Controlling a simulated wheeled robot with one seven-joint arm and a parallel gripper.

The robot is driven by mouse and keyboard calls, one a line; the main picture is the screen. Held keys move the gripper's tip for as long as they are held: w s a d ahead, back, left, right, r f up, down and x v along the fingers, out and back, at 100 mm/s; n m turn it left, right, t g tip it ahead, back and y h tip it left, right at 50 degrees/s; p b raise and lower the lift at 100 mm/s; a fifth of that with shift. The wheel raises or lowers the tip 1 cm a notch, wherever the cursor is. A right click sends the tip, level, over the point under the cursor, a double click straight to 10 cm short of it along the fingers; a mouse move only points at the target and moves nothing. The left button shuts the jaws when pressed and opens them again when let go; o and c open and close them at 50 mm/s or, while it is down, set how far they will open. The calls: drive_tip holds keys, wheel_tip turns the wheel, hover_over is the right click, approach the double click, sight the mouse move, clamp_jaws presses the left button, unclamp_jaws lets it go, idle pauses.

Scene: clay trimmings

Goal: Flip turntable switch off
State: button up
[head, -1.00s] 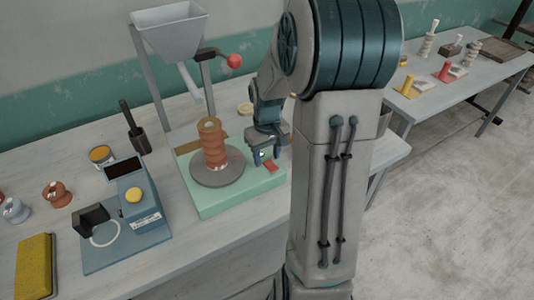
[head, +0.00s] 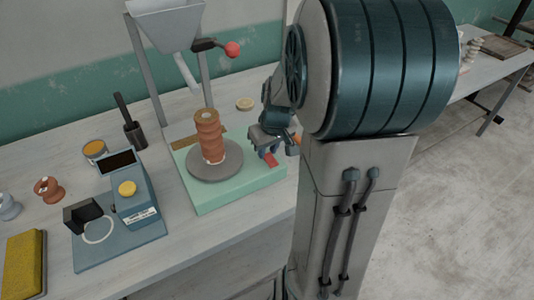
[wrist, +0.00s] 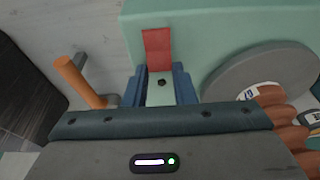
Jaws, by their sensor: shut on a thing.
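The turntable has a mint-green base (head: 225,200) and a grey round wheel (head: 228,165) carrying a brown ribbed clay spool (head: 208,138). A red switch (head: 271,160) sits on the base's right part. It also shows in the wrist view as a red flap (wrist: 157,48) just beyond my fingertips. My gripper (head: 266,152) points down at the switch. In the wrist view, its blue fingers (wrist: 160,76) stand on both sides of the switch's near part, shut on it. The exact contact is partly hidden.
A grey hopper (head: 168,30) and a lever with a red knob (head: 232,49) rise behind the turntable. A blue device with a yellow button (head: 127,188) stands to the left. A yellow sponge (head: 25,265) lies front left.

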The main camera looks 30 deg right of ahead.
drive_tip(key=shift+s+f+t+b, duration=0.15)
drive_tip(key=shift+t+b, duration=0.35)
drive_tip(key=shift+b, duration=0.3)
drive_tip(key=shift+r+t+b, duration=0.25)
drive_tip(key=shift+t+b, duration=0.05)
drive_tip(key=o, duration=1)
drive_tip(key=shift+s+r, duration=0.1)
drive_tip(key=v, duration=1.3)
drive_tip(key=shift+s+r, duration=0.1)
drive_tip(key=shift+r, duration=0.2)
